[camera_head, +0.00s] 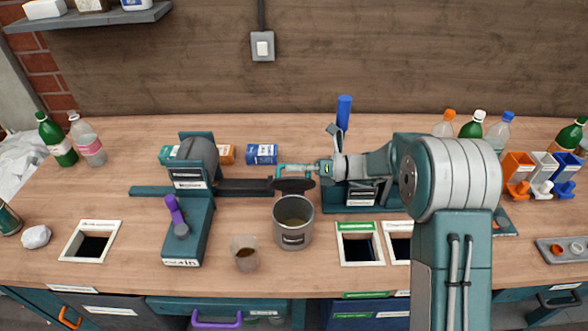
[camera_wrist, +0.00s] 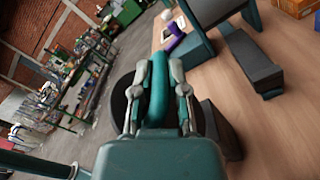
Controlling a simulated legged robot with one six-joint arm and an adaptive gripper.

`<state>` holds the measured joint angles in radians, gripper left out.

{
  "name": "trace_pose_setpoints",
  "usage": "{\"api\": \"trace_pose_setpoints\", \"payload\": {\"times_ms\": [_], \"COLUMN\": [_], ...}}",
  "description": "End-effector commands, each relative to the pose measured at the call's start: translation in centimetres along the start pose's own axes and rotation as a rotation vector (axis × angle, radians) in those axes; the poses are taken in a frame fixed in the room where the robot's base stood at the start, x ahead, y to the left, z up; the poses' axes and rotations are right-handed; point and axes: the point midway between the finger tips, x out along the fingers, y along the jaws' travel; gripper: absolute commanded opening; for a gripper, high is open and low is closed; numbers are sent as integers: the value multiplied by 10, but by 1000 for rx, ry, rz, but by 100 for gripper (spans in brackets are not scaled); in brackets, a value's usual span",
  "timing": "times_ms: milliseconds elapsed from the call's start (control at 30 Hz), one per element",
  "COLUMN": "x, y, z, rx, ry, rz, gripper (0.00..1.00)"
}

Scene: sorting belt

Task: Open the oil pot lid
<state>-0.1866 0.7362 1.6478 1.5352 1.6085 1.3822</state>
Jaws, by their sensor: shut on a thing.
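The metal oil pot (camera_head: 293,236) stands on the bench near the front middle, its mouth uncovered and yellowish liquid visible inside. The dark round lid (camera_head: 293,186) is clear of the pot, held above and behind its rim. My gripper (camera_head: 308,168) reaches in from the right and is shut on the lid's teal handle (camera_head: 284,168). In the wrist view the teal handle (camera_wrist: 158,92) sits between the two fingers of my gripper (camera_wrist: 160,80). The dark lid (camera_wrist: 120,100) is partly hidden behind the fingers there.
A teal press-like machine (camera_head: 188,215) with a purple lever stands left of the pot. A cup of brown liquid (camera_head: 245,254) is at the pot's front left. Framed openings (camera_head: 358,229) lie to the right. A blue upright cylinder (camera_head: 344,112) stands behind my arm.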

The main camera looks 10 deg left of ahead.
Motion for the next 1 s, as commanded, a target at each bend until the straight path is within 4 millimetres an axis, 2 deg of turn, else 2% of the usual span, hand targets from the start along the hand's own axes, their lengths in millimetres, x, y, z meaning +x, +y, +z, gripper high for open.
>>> {"api": "trace_pose_setpoints", "payload": {"times_ms": [533, 567, 600, 633, 1000], "x": [0, 0, 0, 0, 0], "y": [-2, -2, -2, -2, 0], "z": [0, 0, 0, 0, 1], "rx": [0, 0, 0, 0, -2], "ry": [1, 1, 1, 1, 0], "rz": [0, 0, 0, 0, 0], "gripper": [0, 28, 46, 54, 54]}}
